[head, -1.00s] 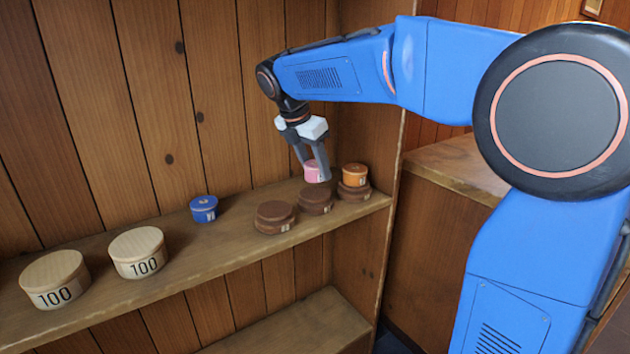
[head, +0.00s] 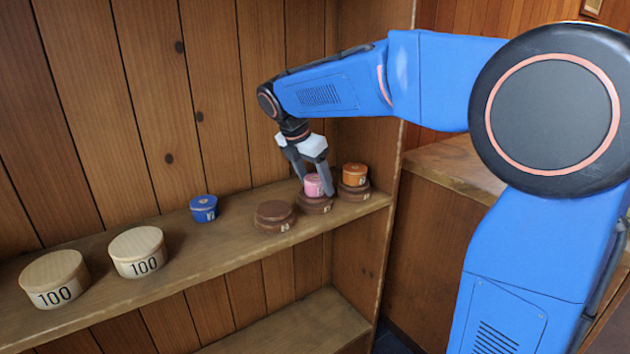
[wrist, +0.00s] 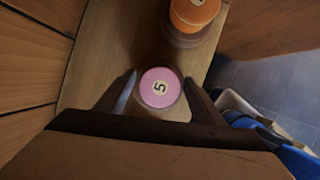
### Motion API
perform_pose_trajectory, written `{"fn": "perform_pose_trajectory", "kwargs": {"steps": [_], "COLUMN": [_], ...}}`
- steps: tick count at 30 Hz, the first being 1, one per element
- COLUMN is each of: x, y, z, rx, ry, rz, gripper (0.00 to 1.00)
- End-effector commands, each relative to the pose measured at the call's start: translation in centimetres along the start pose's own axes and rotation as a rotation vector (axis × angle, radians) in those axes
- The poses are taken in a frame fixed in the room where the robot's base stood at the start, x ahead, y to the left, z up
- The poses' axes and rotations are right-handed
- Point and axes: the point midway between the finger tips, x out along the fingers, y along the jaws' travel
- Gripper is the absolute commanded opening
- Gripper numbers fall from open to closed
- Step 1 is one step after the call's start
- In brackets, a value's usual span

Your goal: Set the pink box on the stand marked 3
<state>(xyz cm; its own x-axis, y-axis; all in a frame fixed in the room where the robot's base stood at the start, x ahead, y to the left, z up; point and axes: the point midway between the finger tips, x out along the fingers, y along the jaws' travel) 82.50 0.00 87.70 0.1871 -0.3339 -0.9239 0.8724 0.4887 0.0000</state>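The pink box (head: 313,186) sits on top of the middle of three brown round stands (head: 316,204). Its lid shows a 5 in the wrist view (wrist: 160,87). My gripper (head: 313,185) is open, with one finger on each side of the pink box; the wrist view shows small gaps beside it. The left brown stand (head: 275,217) is bare on top. The right brown stand (head: 354,191) carries an orange box (head: 355,174). The stands' number labels are too small to read with certainty.
A small blue box (head: 204,208) stands on the shelf (head: 228,239) left of the stands. Two pale round boxes marked 100, one (head: 138,252) nearer the stands and one (head: 54,279) farther left, stand there too. A wooden side wall closes the shelf's right end.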

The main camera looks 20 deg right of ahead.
Motion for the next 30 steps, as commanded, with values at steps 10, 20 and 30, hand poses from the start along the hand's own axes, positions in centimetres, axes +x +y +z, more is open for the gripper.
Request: {"fn": "perform_pose_trajectory", "kwargs": {"steps": [10,20,30], "x": [-2.1,-8.4,-12.0], "y": [0.1,0.1,0.0], "z": [0.1,0.1,0.1], "rx": [0.001,0.000,0.000], "ry": [0.000,0.000,0.000], "rz": [0.003,0.003,0.000], "gripper": [0.62,0.62,0.62]}}
